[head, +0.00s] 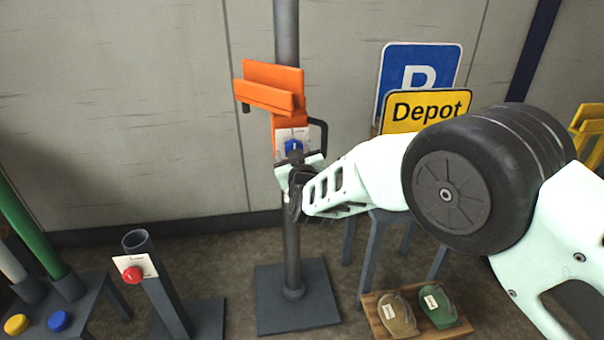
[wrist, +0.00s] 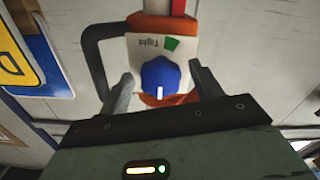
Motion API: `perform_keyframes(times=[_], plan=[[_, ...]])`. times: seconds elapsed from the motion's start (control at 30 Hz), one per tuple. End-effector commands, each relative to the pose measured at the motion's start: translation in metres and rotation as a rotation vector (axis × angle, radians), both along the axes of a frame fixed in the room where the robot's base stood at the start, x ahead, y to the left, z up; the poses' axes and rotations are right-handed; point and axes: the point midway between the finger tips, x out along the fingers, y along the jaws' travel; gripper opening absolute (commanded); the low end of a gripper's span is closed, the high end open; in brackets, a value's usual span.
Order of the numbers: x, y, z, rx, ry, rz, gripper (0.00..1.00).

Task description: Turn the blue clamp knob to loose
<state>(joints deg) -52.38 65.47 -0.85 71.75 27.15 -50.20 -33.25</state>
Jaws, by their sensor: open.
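The blue clamp knob (wrist: 160,76) sits on a white label plate (wrist: 146,47) in the wrist view. The plate reads "Tight" beside a green patch, and a white pointer mark on the knob faces the bottom of the picture. In the head view the knob (head: 293,146) is on the orange clamp (head: 275,95) on the grey pole (head: 286,35). My gripper (wrist: 160,88) is open, with one finger on each side of the knob. I cannot tell whether the fingers touch it. My gripper (head: 297,168) partly hides the lower clamp in the head view.
A red knob (head: 132,274) is on a short grey post at left. Yellow (head: 16,324) and blue (head: 59,321) knobs are on a low stand. Signs, including the yellow Depot sign (head: 428,108), stand behind my arm. A wooden tray (head: 378,326) holds two bags on the floor.

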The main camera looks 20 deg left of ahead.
Motion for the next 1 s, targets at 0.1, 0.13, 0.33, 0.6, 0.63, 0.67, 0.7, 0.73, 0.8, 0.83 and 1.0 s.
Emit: perform_keyframes(times=[0.1, 0.13, 0.33, 0.6, 0.63, 0.67, 0.7, 0.73, 0.8, 0.83, 1.0], plan=[[-0.015, -0.008, 0.001, -0.001, 0.001, 0.002, 0.65], [-0.019, -0.01, 0.002, -0.001, 0.002, 0.002, 0.65], [-0.051, -0.031, 0.001, -0.002, 0.003, 0.001, 0.65], [-0.101, -0.061, 0.0, -0.004, 0.002, 0.002, 0.65], [-0.106, -0.064, 0.0, -0.004, 0.002, 0.002, 0.65], [-0.111, -0.067, 0.0, -0.002, 0.002, 0.002, 0.65], [-0.117, -0.071, 0.0, -0.001, 0.002, 0.004, 0.65], [-0.121, -0.073, 0.0, -0.002, 0.003, 0.003, 0.65], [-0.129, -0.078, -0.001, -0.001, 0.002, 0.001, 0.65], [-0.131, -0.08, 0.0, -0.001, 0.002, 0.001, 0.65], [-0.14, -0.086, 0.0, 0.0, 0.0, 0.0, 0.65]])
